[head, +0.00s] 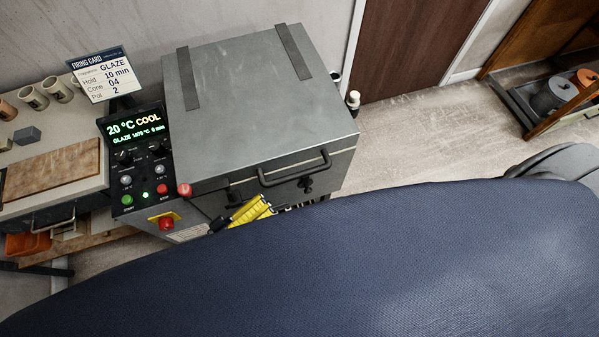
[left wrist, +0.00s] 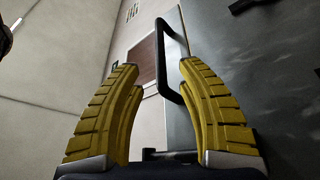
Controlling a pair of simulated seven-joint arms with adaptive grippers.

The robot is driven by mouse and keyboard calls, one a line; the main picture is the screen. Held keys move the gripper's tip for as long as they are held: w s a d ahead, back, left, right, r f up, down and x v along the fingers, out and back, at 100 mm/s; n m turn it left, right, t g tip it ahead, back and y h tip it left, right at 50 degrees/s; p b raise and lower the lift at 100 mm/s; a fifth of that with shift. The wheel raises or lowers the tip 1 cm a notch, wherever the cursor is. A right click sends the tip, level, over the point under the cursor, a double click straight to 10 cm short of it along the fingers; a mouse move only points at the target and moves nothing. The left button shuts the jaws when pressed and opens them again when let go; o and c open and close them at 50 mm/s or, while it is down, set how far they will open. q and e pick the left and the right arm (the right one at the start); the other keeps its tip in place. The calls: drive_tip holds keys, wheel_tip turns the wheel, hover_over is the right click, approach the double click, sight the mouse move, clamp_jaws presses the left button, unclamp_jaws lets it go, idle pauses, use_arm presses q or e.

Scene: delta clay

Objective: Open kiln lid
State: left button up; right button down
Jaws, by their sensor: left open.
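The grey kiln lid (head: 255,95) lies flat and shut on the kiln (head: 322,180) in the head view. A dark bar handle (head: 294,171) sticks out from the lid's front edge, with dark latches below it. My left gripper (head: 250,211) has yellow fingers and is just below and left of the handle. In the left wrist view, my left gripper (left wrist: 159,70) is open and empty. The handle (left wrist: 168,72) shows there near the right fingertip, partly between the fingers. I cannot tell whether they touch. My right gripper is not in view.
A control panel (head: 137,150) reading 20 °C COOL stands left of the kiln, with a red button (head: 166,224) below. A firing card (head: 103,75) stands behind the panel. A bench with cups (head: 34,97) is at left. Open floor (head: 430,130) lies to the right.

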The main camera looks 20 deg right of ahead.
sight(300, 173)
use_arm(q)
drive_tip(key=x, duration=1.2)
drive_tip(key=shift+w+d+r, duration=0.1)
drive_tip(key=shift+d, duration=0.1)
drive_tip(key=shift+c, duration=0.5)
clamp_jaws()
